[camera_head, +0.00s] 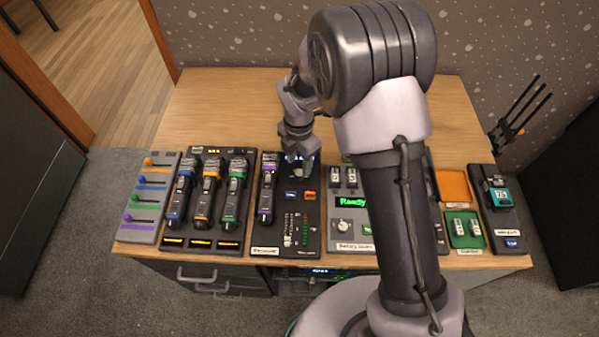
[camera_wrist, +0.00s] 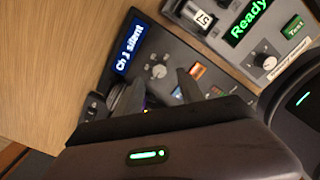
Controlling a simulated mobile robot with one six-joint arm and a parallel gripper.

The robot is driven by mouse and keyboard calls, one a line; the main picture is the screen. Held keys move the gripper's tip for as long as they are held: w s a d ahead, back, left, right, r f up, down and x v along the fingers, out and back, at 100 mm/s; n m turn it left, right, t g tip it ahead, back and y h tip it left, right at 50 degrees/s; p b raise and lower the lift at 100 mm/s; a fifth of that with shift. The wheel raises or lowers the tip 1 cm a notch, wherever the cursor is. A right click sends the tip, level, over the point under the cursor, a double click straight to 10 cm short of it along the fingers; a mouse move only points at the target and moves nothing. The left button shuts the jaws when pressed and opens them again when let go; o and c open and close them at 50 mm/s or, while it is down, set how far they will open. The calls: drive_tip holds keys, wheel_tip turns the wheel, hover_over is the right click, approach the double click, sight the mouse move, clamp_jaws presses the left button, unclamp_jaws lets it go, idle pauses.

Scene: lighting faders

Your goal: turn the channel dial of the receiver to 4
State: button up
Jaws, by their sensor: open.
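The receiver (camera_head: 312,232) is a dark panel at the middle of the table, partly under my gripper (camera_head: 298,160). In the wrist view its blue display (camera_wrist: 129,48) reads "Ch 1 silent". The channel dial (camera_wrist: 160,71) is a small grey round knob with pale marks around it, beside the display. My gripper (camera_wrist: 156,92) is open. In the wrist view its two fingers stand apart just short of the dial, with nothing between them. I cannot tell their exact height above it.
A microphone (camera_head: 266,190) lies on the receiver's left side. A battery tester (camera_head: 348,202) reading "Ready" stands to the right, partly behind my arm. A rack of several microphones (camera_head: 206,200) and a fader panel (camera_head: 150,205) stand left. The table's back (camera_head: 230,100) is clear.

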sight(299, 172)
wheel_tip(299, 172, down, 4)
drive_tip(key=shift+f+b, duration=0.1)
drive_tip(key=shift+b, duration=0.45)
clamp_jaws()
